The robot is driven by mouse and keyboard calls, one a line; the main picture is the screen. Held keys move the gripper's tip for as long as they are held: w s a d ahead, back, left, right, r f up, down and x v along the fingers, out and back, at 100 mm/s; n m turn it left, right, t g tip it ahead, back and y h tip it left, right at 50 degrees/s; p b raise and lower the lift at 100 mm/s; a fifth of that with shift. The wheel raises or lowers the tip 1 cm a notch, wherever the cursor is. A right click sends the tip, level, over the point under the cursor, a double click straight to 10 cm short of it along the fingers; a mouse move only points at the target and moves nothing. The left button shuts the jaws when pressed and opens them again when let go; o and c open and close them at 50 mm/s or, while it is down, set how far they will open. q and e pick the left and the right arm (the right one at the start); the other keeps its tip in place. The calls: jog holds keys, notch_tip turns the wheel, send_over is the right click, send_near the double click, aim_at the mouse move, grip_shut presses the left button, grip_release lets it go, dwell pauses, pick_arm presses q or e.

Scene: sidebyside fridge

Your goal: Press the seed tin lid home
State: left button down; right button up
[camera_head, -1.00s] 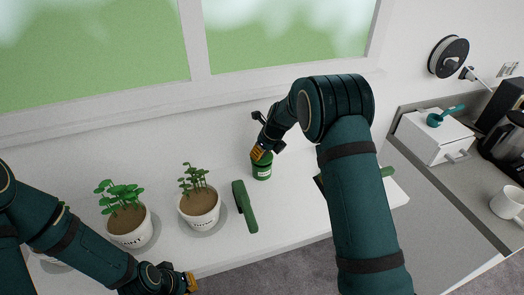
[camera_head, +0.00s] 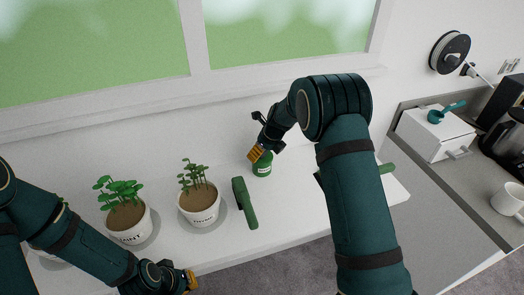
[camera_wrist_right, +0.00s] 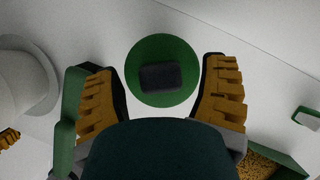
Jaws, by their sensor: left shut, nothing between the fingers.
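The seed tin (camera_head: 262,170) is a small green cylinder upright on the white sill. Its round green lid (camera_wrist_right: 160,52) with a dark square knob shows from above in the right wrist view. My right gripper (camera_head: 260,152) is over the tin, fingers pointing down. In the right wrist view my right gripper (camera_wrist_right: 165,95) has its fingers apart, with the lid framed between and slightly beyond them. I cannot tell whether they touch it or how deep the lid sits. My left gripper (camera_head: 192,281) is shut and empty near the sill's front edge.
A green box of golden grains (camera_wrist_right: 262,164) lies to the right in the wrist view. A counter holds a white drawer box (camera_head: 435,138) and mug (camera_head: 508,201).

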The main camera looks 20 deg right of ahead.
aim_at(268, 160)
jog(key=v, duration=0.7)
jog(key=shift+d+r, duration=0.1)
jog(key=shift+r, duration=0.2)
jog(key=shift+s+f, duration=0.1)
dwell(0.3)
